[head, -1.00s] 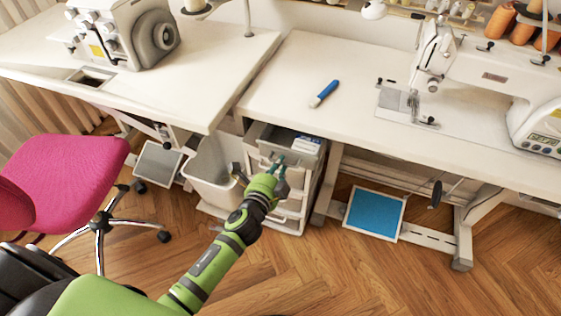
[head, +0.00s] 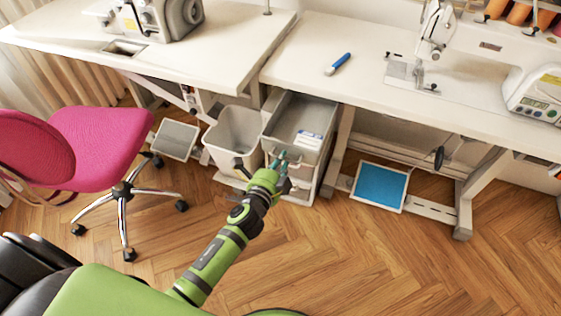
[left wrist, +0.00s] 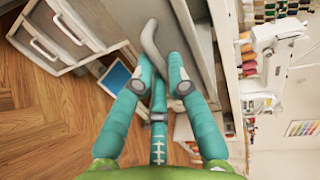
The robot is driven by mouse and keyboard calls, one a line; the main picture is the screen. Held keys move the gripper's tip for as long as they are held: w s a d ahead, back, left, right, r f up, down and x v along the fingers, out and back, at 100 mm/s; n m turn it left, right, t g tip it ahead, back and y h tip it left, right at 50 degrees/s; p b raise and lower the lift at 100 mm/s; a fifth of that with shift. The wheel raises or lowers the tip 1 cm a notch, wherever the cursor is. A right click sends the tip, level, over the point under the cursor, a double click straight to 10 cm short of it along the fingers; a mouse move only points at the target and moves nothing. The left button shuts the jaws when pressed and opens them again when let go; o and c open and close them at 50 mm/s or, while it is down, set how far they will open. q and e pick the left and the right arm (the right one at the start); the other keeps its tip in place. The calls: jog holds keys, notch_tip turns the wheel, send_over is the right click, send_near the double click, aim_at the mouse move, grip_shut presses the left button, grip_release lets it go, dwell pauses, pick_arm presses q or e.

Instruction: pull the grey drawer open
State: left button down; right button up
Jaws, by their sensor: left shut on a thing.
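The grey drawer (head: 308,118) sticks well out from its unit under the table in the head view. A small white and blue item (head: 308,139) lies inside it. My left gripper (head: 279,160) is at the drawer's front edge, shut on the drawer's handle. In the left wrist view, the gripper's teal fingers (left wrist: 160,85) close around the curved grey handle (left wrist: 150,40) on the drawer front (left wrist: 196,35). The fingers hide part of the handle. My right gripper is not in view.
A grey bin (head: 238,138) stands just left of the drawer. A pink chair (head: 98,140) is further left. A blue pedal (head: 380,186) lies under the table to the right. The table (head: 320,85) overhangs the unit. The wooden floor (head: 350,265) in front is clear.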

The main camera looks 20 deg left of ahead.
pick_arm(q)
jog(key=c, duration=1.2)
grip_release()
jog(key=v, duration=1.2)
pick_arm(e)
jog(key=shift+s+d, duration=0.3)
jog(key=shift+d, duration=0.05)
